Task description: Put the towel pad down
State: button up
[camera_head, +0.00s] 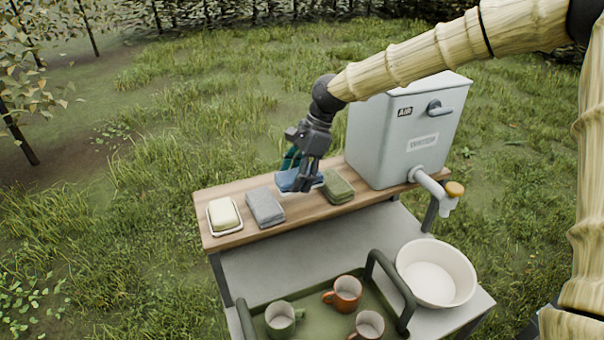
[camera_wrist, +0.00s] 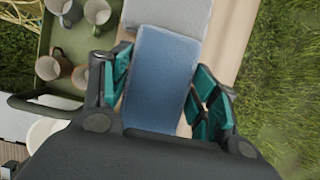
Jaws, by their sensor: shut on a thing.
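My gripper (camera_head: 299,172) is shut on a blue towel pad (camera_head: 287,183), over the wooden shelf (camera_head: 236,236). In the wrist view the blue pad (camera_wrist: 158,75) lies between the two teal-lined fingers (camera_wrist: 158,92). In the head view the blue pad is between a grey pad (camera_head: 265,207) on the left and an olive green pad (camera_head: 339,187) on the right. The grey pad (camera_wrist: 166,14) also shows beyond the blue pad in the wrist view. I cannot tell whether the blue pad touches the shelf.
A soap bar in a white dish (camera_head: 209,222) sits at the shelf's left end. A grey water tank (camera_head: 380,139) with a tap (camera_head: 437,188) stands at the right. Below are a white basin (camera_head: 462,262) and a green tray (camera_head: 322,318) with mugs.

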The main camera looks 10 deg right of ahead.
jog(key=shift+f, duration=0.6)
jog(key=shift+f, duration=0.65)
jog(key=o, duration=0.9)
jog(key=shift+r, duration=0.1)
jog(key=shift+r, duration=0.4)
jog(key=shift+w+d+r+b, duration=0.15)
jog(key=shift+r+b, duration=0.15)
jog(key=shift+r, duration=0.3)
jog(key=b+v, duration=0.4)
jog(key=v, duration=0.7)
